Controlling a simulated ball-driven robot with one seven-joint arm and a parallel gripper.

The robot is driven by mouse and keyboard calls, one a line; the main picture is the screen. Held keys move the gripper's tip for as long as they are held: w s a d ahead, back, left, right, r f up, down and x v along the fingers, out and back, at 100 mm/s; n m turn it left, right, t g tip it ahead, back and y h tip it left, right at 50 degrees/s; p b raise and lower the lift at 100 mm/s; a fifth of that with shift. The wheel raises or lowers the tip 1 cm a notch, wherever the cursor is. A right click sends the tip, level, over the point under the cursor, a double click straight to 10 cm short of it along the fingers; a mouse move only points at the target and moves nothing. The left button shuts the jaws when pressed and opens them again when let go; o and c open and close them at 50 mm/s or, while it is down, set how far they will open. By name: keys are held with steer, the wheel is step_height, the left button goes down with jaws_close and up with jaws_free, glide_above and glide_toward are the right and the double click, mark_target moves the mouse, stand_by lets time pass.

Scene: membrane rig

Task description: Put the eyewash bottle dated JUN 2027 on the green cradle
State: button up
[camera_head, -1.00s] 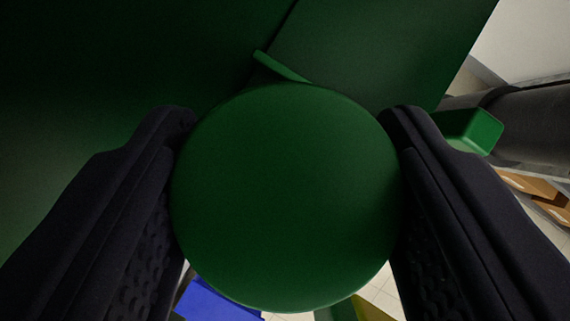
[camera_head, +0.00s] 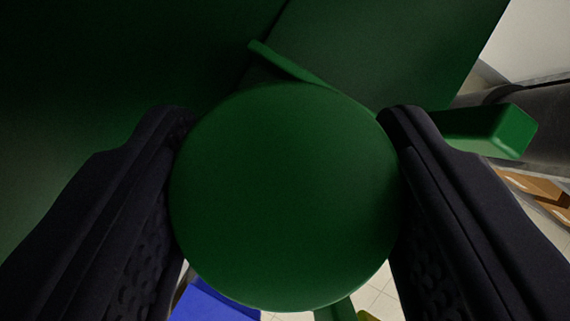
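A round green end of a bottle (camera_head: 285,195) fills the middle of the view, held between the two dark fingers of my gripper (camera_head: 288,190). The fingers touch it on its left and right sides. No label or date shows on the side facing me. Behind it are green parts of what looks like the cradle: a thin raised edge (camera_head: 285,62) above the bottle and a block-like bar (camera_head: 490,132) to the right. I cannot tell whether the bottle touches them.
A large dark green surface (camera_head: 90,60) fills the upper left, and a green panel (camera_head: 400,50) stands beside it. A blue thing (camera_head: 210,303) shows at the bottom. Brown boxes (camera_head: 535,190) and a grey cylinder (camera_head: 540,95) are at the right. Pale floor tiles show below.

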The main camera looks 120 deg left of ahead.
steer(key=o, duration=0.5)
steer(key=shift+o, duration=0.2)
steer(key=v, duration=0.8)
steer(key=shift+f, duration=0.1)
